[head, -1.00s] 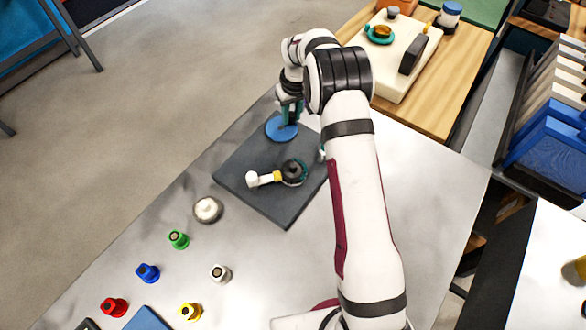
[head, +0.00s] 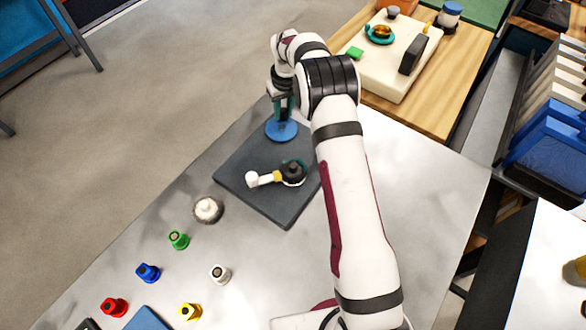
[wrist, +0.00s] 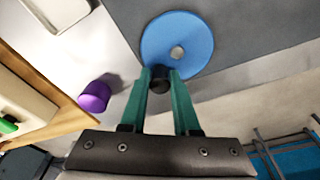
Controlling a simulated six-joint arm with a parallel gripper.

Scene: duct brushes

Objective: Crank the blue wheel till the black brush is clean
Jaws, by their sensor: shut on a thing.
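The blue wheel (head: 281,131) lies flat at the far corner of a dark grey board (head: 245,190). In the wrist view the wheel (wrist: 195,30) is a disc with a pale centre and a short black knob (wrist: 160,84) near its rim. My gripper (head: 284,108) points down over the wheel; its teal fingers (wrist: 160,78) are shut on the knob. A round black piece, likely the black brush (head: 293,171), sits on the board with a teal ring partly around it. A white-ended arm with a yellow band is beside it. The bristles are too small to judge.
Red (head: 113,307), blue (head: 148,272), green (head: 178,239), yellow (head: 190,312) and white (head: 220,273) capped pieces stand on the metal table, with a round pale knob (head: 208,209). A purple piece (wrist: 94,97) stands near the wheel in the wrist view.

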